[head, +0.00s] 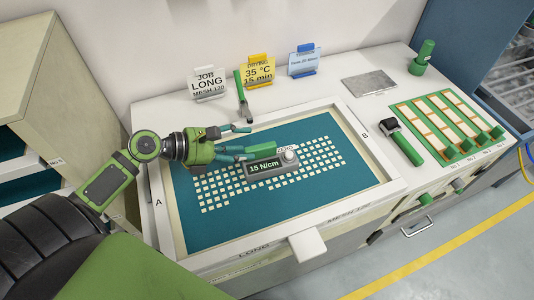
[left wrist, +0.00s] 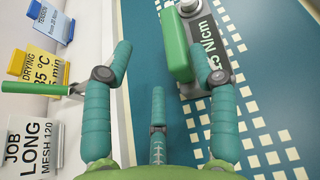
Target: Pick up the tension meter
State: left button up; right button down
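The tension meter (head: 264,168) is a grey box with a display reading 15 N/cm, a pale round knob and a green handle. It rests on the teal mesh of the framed screen (head: 205,232). In the left wrist view the meter (left wrist: 209,52) is at the upper right, with its green handle (left wrist: 175,42) facing the space between the fingers. My left gripper (head: 248,140) is open, its teal fingers spread just left of and behind the meter. In the left wrist view one finger overlaps the meter; I cannot tell whether it touches. My right gripper is not in view.
A green-handled tool (head: 243,98) lies behind the screen, near the JOB (head: 208,84), DRYING (head: 257,72) and TENSION (head: 304,62) cards. Right of the screen are a green-handled tool (head: 404,145), a green rack (head: 446,120), a metal plate (head: 370,83) and a green cylinder (head: 422,58).

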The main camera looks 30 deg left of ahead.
aim_at(267, 150)
pick_arm(q)
jog(key=shift+s+d+r, duration=0.45)
jog(key=shift+s+d, duration=0.05)
jog(key=p+x, duration=0.1)
jog(key=x, duration=0.1)
jog(key=shift+d+f, duration=0.1)
jog(key=shift+d, duration=0.25)
jog(key=p+x, duration=0.1)
jog(key=x, duration=0.3)
jog(key=shift+s+d+f, duration=0.15)
jog(key=shift+d+f, duration=0.05)
jog(key=shift+f, duration=0.1)
jog(key=shift+c, duration=1.2)
jog(key=shift+a, duration=0.1)
jog(key=c, duration=0.7)
grip_shut()
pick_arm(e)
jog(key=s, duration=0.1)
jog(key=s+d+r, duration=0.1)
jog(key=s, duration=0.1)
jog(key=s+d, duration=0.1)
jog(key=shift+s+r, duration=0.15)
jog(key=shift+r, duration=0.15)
